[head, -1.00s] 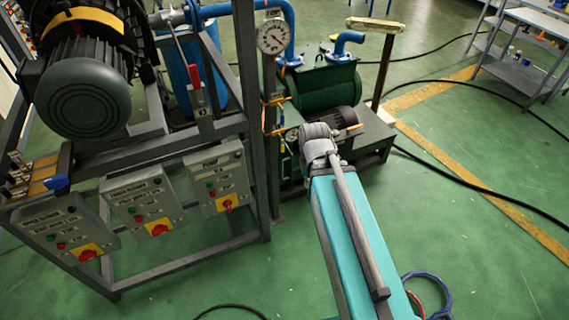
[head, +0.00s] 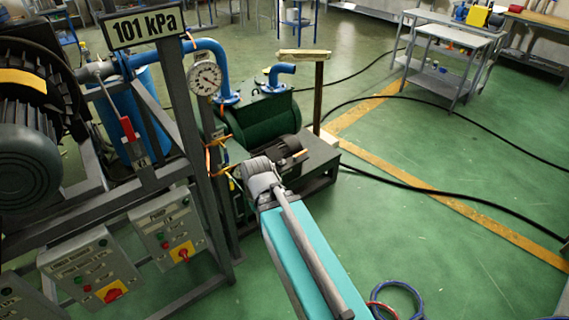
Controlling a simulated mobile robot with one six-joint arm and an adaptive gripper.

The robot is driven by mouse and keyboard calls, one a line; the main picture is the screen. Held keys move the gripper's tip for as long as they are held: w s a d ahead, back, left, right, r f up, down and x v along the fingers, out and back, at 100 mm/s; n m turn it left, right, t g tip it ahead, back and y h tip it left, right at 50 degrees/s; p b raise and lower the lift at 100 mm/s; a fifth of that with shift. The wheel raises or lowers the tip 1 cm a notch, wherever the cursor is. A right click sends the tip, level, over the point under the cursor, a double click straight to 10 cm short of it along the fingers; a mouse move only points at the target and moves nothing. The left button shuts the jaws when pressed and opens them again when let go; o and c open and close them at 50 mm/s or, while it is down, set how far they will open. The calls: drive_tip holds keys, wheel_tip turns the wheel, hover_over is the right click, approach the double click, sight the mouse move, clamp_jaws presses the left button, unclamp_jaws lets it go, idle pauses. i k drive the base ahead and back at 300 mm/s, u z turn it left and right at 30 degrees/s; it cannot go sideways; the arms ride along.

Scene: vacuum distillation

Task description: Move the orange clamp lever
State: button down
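An orange lever-like piece (head: 218,141) shows on the upright post of the frame, below the gauge, and a second orange piece (head: 218,171) sits lower on the same post. I cannot tell for sure which is the clamp lever. My teal arm reaches up from the bottom, and its grey wrist (head: 262,180) is just right of the lower orange piece in the picture. My gripper is hidden beyond the wrist, so its fingers and any contact do not show. A small orange-tipped piece (head: 291,159) shows right of the wrist; what it belongs to is unclear.
A round gauge (head: 205,78) and a "101 kPa" sign (head: 143,27) are on the frame. A green pump (head: 263,122) stands behind my wrist. Control boxes (head: 168,226) hang at lower left. Black hoses cross the open green floor at right, near a grey table (head: 460,40).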

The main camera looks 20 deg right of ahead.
sight(294, 156)
drive_tip(key=z, duration=0.85)
drive_tip(key=i, duration=0.9)
drive_tip(key=u, duration=0.15)
